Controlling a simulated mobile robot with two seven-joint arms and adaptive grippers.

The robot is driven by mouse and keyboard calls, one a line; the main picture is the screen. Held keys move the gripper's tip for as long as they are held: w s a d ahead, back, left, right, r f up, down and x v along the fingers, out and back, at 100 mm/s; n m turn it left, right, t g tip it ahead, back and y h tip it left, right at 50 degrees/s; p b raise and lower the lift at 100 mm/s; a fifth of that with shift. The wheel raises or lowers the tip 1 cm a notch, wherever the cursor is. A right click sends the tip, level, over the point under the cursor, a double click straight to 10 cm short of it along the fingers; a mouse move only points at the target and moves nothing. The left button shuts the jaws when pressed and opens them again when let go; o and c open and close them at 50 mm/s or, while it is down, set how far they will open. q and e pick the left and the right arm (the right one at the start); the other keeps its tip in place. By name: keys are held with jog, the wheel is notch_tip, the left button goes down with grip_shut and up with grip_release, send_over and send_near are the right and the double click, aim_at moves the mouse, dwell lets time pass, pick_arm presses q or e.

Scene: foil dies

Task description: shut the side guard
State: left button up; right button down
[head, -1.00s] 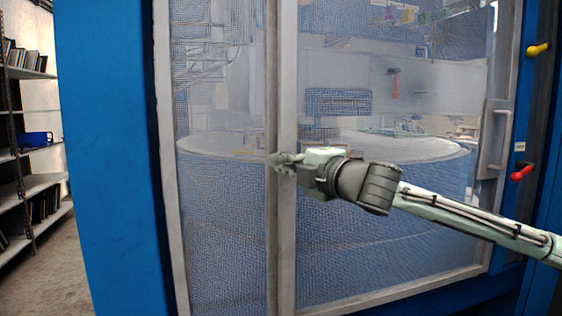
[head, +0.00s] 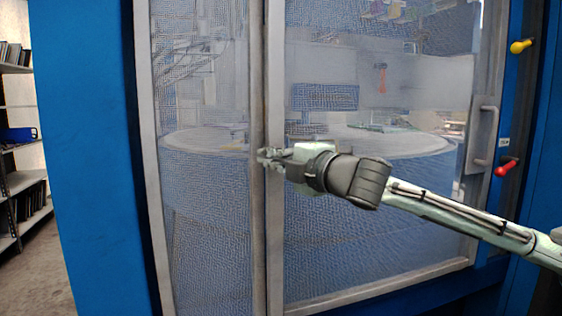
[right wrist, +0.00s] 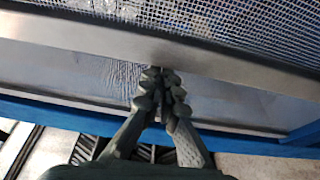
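The side guard (head: 275,240) is a grey-framed wire-mesh panel on a blue machine. Its upright edge stands beside a second upright near the middle of the head view, and a bar handle (head: 486,135) is on its right side. Whether it is fully closed is hard to tell. My right gripper (head: 263,157) is at that upright edge, at mid height. In the right wrist view my gripper (right wrist: 160,82) has its fingertips together against or very close to the grey frame (right wrist: 190,58), with nothing visible between them. My left gripper is not in view.
A second mesh panel (head: 205,215) is to the left, then a blue machine wall (head: 85,150). A yellow knob (head: 521,46) and a red lever (head: 507,168) are on the right side. Shelving (head: 12,190) stands at far left beside open floor.

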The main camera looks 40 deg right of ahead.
jog(key=s, duration=0.7)
jog(key=shift+d, duration=0.25)
jog(key=shift+s+f, duration=0.1)
jog(key=shift+f, duration=0.05)
jog(key=w+d+f+m+g+h, duration=0.15)
jog(key=d+f+m, duration=0.25)
jog(key=f, duration=0.6)
jog(key=w+d+f+m+g+h, duration=0.1)
jog(key=d+f+m+g+h, duration=0.2)
jog(key=f, duration=0.8)
jog(key=s+d+f+m+g, duration=0.1)
jog(key=s+f+m+g, duration=0.15)
jog(key=f, duration=0.65)
jog(key=s+d+f+m+g, duration=0.1)
jog(key=s+f+m, duration=0.15)
jog(key=f, duration=0.75)
jog(key=s+a+f+m+g, duration=0.1)
jog(key=s+a+f+g, duration=0.1)
jog(key=s+a+f, duration=0.3)
jog(key=s+a+f+m+g+y, duration=0.1)
jog(key=s+a+f, duration=0.5)
jog(key=f, duration=0.7)
jog(key=s+a+f+m+g+y, duration=0.1)
jog(key=s+a+f+m+g, duration=0.2)
jog(key=s+a+f, duration=0.3)
notch_tip(320, 180, down, 4)
jog(key=shift+s+a+g, duration=0.2)
jog(key=shift+s+g, duration=0.3)
jog(key=shift+s, duration=0.55)
